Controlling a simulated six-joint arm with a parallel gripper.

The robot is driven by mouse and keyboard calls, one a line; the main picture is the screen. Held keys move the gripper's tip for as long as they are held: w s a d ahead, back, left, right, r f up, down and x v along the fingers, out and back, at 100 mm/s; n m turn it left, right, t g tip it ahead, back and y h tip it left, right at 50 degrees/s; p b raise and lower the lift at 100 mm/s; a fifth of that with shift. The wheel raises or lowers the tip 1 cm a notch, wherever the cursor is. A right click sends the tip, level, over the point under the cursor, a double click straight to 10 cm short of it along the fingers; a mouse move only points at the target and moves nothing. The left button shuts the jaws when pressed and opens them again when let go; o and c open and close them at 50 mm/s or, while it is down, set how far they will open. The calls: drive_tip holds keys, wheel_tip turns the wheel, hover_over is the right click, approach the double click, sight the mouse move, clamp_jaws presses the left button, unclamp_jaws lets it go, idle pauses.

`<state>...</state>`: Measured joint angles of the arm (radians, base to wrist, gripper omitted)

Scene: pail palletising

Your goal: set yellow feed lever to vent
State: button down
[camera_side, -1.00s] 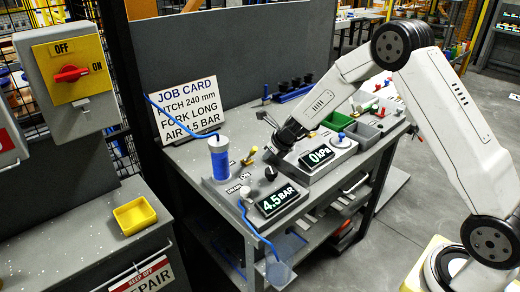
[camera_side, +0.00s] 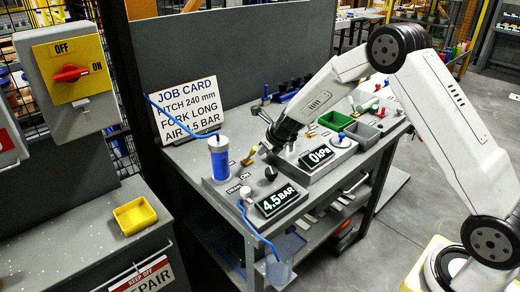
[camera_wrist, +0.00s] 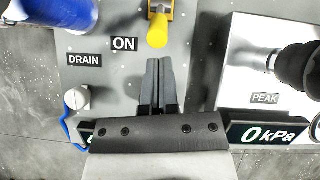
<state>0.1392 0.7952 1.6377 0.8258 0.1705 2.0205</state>
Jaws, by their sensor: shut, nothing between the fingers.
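The yellow feed lever (camera_wrist: 158,25) points its rounded end toward my gripper in the wrist view, beside the ON label (camera_wrist: 125,44). It shows small in the side view (camera_side: 249,156), to the right of the blue cylinder (camera_side: 220,164). I cannot read a vent label. My gripper (camera_wrist: 158,62) is shut and empty, its fingertips just short of the lever's end in the picture. Whether they touch it I cannot tell. In the side view my gripper (camera_side: 266,150) is low over the panel, to the lever's right.
The 0 kPa display (camera_side: 316,156) is right of my gripper. A dark round part (camera_wrist: 298,65) rises beside the PEAK label. A blue hose (camera_side: 255,232) hangs in front.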

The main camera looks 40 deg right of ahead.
drive_tip(key=shift+w+r, duration=0.45)
drive_tip(key=shift+w, duration=0.1)
idle(0.5)
drive_tip(key=shift+w+r, duration=0.3)
drive_tip(key=shift+w, duration=0.2)
drive_tip(key=shift+w+r, duration=0.25)
drive_tip(key=shift+w, duration=0.2)
drive_tip(key=w, duration=0.9)
drive_tip(key=shift+w+r, duration=0.1)
drive_tip(key=shift+w, duration=0.05)
drive_tip(key=shift+r, duration=0.1)
wheel_tip(320, 180, up, 11)
drive_tip(key=w+d, duration=0.1)
drive_tip(key=w, duration=0.1)
idle(1.4)
drive_tip(key=shift+d+r, duration=0.1)
